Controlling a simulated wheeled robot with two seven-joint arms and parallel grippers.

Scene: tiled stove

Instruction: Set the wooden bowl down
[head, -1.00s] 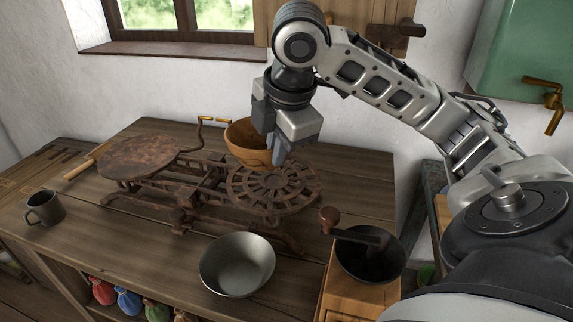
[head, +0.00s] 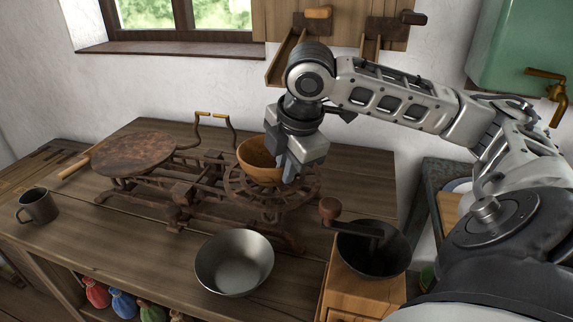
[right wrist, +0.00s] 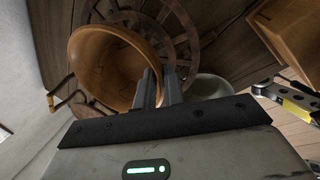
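The wooden bowl (head: 257,158) is at the right plate (head: 252,196) of the rusty scale, over the back part of that spoked round plate. I cannot tell whether its base touches the plate. My right gripper (head: 290,172) is at the bowl's right side. In the right wrist view its two fingers (right wrist: 159,88) are close together with the rim of the bowl (right wrist: 108,68) between them, and the bowl's inside looks empty. The spoked plate also shows behind the bowl in the right wrist view (right wrist: 185,22). My left gripper is not in view.
The scale's other plate (head: 133,154) is bare, at the left. A metal bowl (head: 234,264) stands in front of the scale, a coffee grinder (head: 372,250) at front right, and a mug (head: 37,206) at far left.

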